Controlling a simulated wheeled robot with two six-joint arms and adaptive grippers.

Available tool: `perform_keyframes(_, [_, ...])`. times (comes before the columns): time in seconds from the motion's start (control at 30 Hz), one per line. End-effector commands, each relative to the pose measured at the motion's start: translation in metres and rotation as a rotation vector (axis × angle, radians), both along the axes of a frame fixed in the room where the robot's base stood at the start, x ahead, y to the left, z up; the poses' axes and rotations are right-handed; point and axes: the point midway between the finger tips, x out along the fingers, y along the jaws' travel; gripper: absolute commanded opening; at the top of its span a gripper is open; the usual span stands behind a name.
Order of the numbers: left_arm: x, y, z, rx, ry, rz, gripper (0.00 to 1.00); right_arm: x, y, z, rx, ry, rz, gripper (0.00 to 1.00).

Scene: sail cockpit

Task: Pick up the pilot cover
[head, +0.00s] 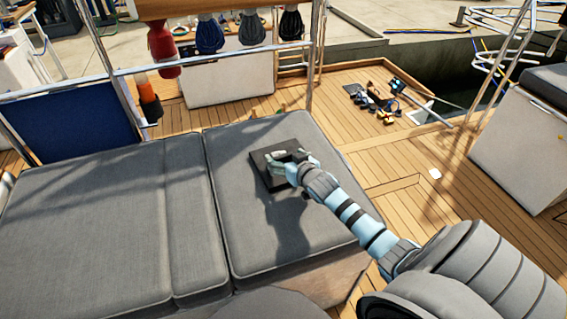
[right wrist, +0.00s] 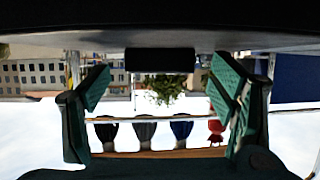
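The pilot cover (head: 262,161) looks like a dark, flat, square piece lying on the grey cushion (head: 238,222) in the head view. My right gripper (head: 285,166) is low over it, with its fingers spread, and hides part of it. The right wrist view is upside down. There the two green fingers of my right gripper stand wide apart, and a black block (right wrist: 160,60) shows between them, with clear space on both sides. I cannot tell whether the fingers touch the cover. My left gripper is not in view.
More grey cushions (head: 90,235) lie to the left. A steel rail (head: 215,60) with hanging rope bundles (head: 252,28) runs behind. Several small items (head: 375,102) lie on the wooden deck (head: 345,85). A white box with a grey cushion (head: 520,135) stands at the right.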

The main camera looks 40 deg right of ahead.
Motion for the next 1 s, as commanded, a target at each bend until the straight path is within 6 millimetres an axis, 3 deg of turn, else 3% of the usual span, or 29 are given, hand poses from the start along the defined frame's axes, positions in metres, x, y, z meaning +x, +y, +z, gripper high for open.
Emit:
perform_keyframes(0.03, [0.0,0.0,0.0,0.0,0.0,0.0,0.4,0.0,0.0,0.0,0.0,0.0,0.0,0.72])
perform_keyframes(0.33, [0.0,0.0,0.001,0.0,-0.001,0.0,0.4,0.0,0.0,0.0,0.0,0.0,0.0,0.25])
perform_keyframes(0.57, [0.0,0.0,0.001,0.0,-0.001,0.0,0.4,0.0,0.0,0.001,0.0,0.0,0.0,0.25])
perform_keyframes(0.73, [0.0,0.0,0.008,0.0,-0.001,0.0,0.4,0.0,0.0,0.017,0.0,-0.002,0.001,0.25])
perform_keyframes(0.87, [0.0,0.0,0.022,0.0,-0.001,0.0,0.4,0.0,0.0,0.05,-0.002,-0.004,0.002,0.25])
perform_keyframes(1.0, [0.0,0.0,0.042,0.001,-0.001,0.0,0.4,0.0,0.0,0.105,-0.004,-0.005,0.002,0.25])
